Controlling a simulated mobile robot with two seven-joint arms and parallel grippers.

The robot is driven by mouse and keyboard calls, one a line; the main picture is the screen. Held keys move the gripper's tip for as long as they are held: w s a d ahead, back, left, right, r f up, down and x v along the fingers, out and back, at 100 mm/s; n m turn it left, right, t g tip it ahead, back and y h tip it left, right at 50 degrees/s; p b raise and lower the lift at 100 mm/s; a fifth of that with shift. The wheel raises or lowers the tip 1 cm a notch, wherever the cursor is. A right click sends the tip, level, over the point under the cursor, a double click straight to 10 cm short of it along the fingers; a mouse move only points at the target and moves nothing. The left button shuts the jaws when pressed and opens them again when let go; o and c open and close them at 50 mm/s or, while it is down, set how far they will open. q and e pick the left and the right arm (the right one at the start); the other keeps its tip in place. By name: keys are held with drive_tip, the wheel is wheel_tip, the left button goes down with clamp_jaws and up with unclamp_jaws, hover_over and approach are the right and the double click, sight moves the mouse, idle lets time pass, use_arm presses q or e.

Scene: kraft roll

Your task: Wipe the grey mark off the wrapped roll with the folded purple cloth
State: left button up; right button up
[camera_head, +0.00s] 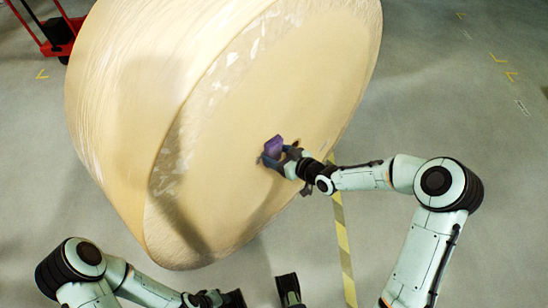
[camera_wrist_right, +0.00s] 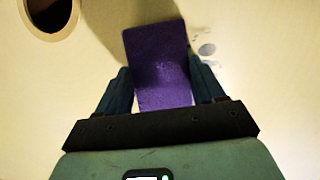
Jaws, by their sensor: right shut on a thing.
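The wrapped roll (camera_head: 270,85) is a large tan cylinder in clear film, its flat end facing my right arm. My right gripper (camera_head: 279,153) is at this end face, shut on the folded purple cloth (camera_head: 275,146). In the right wrist view the cloth (camera_wrist_right: 158,62) stands out beyond the fingers of the gripper (camera_wrist_right: 163,88). A small grey mark (camera_wrist_right: 207,49) shows on the roll face just right of the cloth. I cannot tell whether the cloth touches the face. My left arm is low in the head view; its gripper's jaws are not clear.
A round core hole (camera_wrist_right: 50,12) opens in the roll face at upper left of the wrist view. A red cart (camera_head: 57,38) stands behind the roll at left. A yellow-black floor stripe (camera_head: 342,240) runs beneath my right arm.

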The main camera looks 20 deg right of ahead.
drive_tip(key=shift+w+d+r, duration=0.15)
drive_tip(key=shift+w+d, duration=0.05)
drive_tip(key=shift+d, duration=0.05)
drive_tip(key=shift+s+a, duration=0.3)
drive_tip(key=shift+a, duration=0.2)
drive_tip(key=s+a+b, duration=0.1)
drive_tip(key=a, duration=0.1)
drive_tip(key=s+a+b, duration=0.1)
drive_tip(key=shift+s+a+f+b, duration=0.1)
drive_tip(key=shift+a+f+b, duration=0.1)
drive_tip(key=shift+a+b, duration=0.15)
drive_tip(key=shift+s+a+r+b, duration=0.1)
drive_tip(key=shift+s+a+b, duration=0.15)
drive_tip(key=shift+a, duration=0.25)
drive_tip(key=shift+s+a+b, duration=0.15)
drive_tip(key=shift+s+a, duration=0.05)
drive_tip(key=shift+a, duration=0.25)
drive_tip(key=p, duration=0.2)
approach(255, 164)
drive_tip(key=shift+s+d+f, duration=0.1)
drive_tip(key=shift+d+f, duration=0.05)
drive_tip(key=shift+f, duration=1.1)
drive_tip(key=shift+s, duration=0.1)
